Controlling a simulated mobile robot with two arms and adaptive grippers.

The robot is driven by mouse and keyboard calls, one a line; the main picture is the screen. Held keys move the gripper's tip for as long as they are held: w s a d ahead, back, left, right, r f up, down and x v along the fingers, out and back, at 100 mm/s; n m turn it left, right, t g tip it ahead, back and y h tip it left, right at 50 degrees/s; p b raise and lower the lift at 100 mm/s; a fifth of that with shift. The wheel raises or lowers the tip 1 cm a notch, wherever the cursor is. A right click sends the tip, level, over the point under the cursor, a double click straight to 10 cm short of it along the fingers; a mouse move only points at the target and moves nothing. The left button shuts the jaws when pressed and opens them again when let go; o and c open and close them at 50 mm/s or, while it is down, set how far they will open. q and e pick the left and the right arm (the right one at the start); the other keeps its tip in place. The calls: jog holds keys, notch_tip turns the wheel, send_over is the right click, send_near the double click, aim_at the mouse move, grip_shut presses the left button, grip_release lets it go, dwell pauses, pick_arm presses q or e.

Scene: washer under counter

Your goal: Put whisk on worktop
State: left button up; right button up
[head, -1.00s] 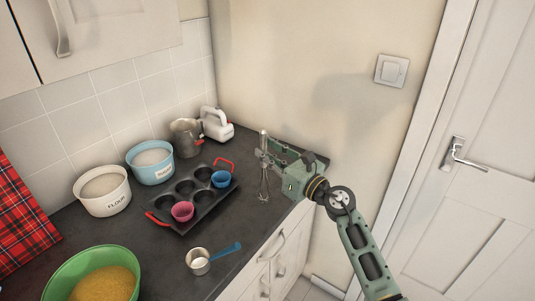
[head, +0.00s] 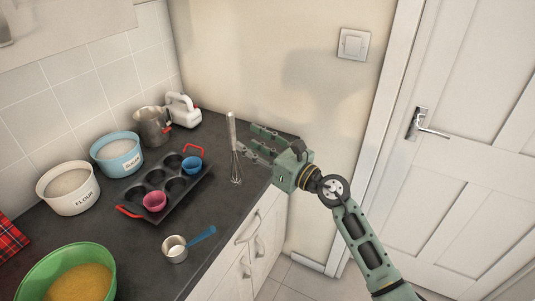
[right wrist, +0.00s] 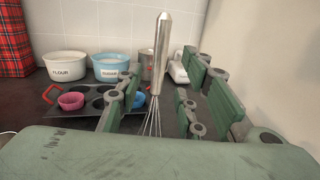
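The whisk (head: 233,145) has a silver handle pointing up and wire loops pointing down. It is nearly upright at the right end of the dark worktop (head: 215,205), its loops seeming to touch the surface. My right gripper (head: 252,140) is open just right of the whisk. In the right wrist view the whisk (right wrist: 160,55) shows between the spread fingers, with gaps on both sides. My left gripper is not in view.
A muffin tin (head: 140,190) with pink and blue cups lies left of the whisk. A metal jug (head: 152,127) and white mixer (head: 183,110) stand behind. A measuring cup (head: 174,250) lies in front. The wall is close behind on the right.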

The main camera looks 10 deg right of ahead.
jog(key=v, duration=0.6)
jog(key=shift+b, duration=0.45)
